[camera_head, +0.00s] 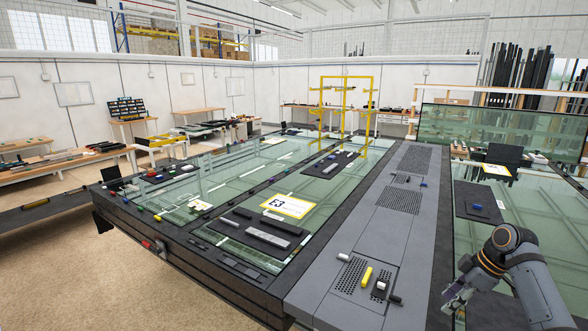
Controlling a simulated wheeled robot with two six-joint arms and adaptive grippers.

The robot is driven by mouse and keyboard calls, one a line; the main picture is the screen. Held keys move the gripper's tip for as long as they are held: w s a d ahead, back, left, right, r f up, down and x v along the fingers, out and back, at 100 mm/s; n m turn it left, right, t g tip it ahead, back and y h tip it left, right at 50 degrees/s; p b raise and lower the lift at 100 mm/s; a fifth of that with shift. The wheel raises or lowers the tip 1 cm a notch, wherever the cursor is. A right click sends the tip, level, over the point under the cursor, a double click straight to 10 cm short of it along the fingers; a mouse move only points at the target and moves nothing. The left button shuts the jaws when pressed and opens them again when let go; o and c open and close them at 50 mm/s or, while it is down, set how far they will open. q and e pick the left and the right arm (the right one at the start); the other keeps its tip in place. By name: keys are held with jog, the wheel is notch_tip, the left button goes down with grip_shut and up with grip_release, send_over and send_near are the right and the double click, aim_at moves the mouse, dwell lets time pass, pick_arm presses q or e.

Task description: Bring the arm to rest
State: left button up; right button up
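My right arm comes in from the lower right, and its gripper (455,297) is over the right part of the table, beside the grey centre strip. The gripper is small and partly turned away, so I cannot tell whether its fingers are open or shut. No object shows clearly in it. My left gripper is not in view.
A large dark-framed table (225,262) with glass panes fills the middle. A yellow piece (367,276) and several small parts lie on the perforated plate of the grey strip (405,225). A sign marked E3 (288,206) lies on the glass. A yellow frame (345,84) stands behind.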

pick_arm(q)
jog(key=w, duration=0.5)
pick_arm(e)
jog(key=s+a+f+m+h, duration=0.25)
jog(key=s+a+f, duration=0.35)
jog(key=a+f, duration=0.5)
jog(key=s+a+f+m+t+h, duration=0.1)
jog(key=s+a+m, duration=0.25)
jog(key=s, duration=0.55)
jog(key=s+a+f+m+t+h, duration=0.15)
jog(key=s+m, duration=0.35)
jog(key=s, duration=0.5)
notch_tip(320, 180, down, 35)
jog(key=s+d+g+b, duration=0.2)
jog(key=s+g+b, duration=0.1)
jog(key=b, duration=0.4)
pick_arm(q)
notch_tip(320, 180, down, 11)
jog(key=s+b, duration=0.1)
jog(key=b, duration=0.3)
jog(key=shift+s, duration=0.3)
pick_arm(e)
jog(key=s+d+f, duration=0.1)
jog(key=s+f, duration=1.6)
jog(key=f, duration=0.1)
jog(key=shift+s+d+f+y, duration=0.15)
jog(key=shift+s+f+y, duration=0.05)
jog(key=shift+f+y, duration=0.15)
jog(key=shift+g, duration=0.25)
